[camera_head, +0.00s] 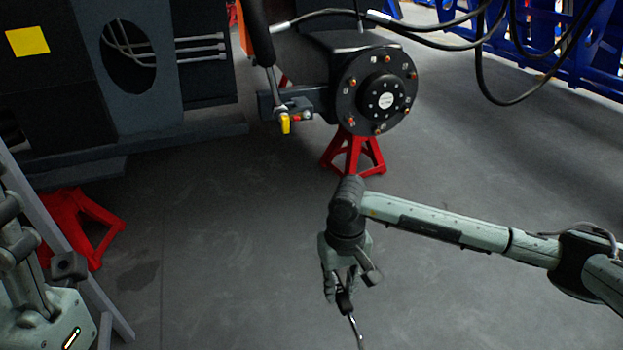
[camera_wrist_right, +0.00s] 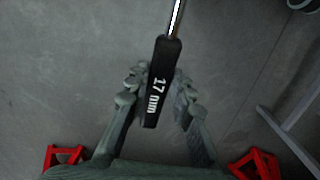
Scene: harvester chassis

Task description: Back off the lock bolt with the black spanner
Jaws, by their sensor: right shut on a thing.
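My right gripper (camera_head: 343,287) points down over the bare floor at the lower middle of the head view. It is shut on the black spanner (camera_head: 345,302), whose metal shaft runs downward out of the frame. In the right wrist view the spanner's black handle (camera_wrist_right: 161,85), marked "17 mm", lies between the two fingers (camera_wrist_right: 158,100); its working end is out of view. A bracket (camera_head: 290,108) with a yellow-tipped part (camera_head: 285,123) stands left of the round hub. I cannot tell which bolt is the lock bolt. My left gripper (camera_head: 42,262) is partly cut off at the lower left.
The round black hub (camera_head: 379,92) has several copper-coloured bolts and sits above a red stand (camera_head: 353,155). Another red stand (camera_head: 85,222) is at the left, beside a grey rail (camera_head: 75,255). Black hoses (camera_head: 480,75) hang at the upper right. The middle floor is clear.

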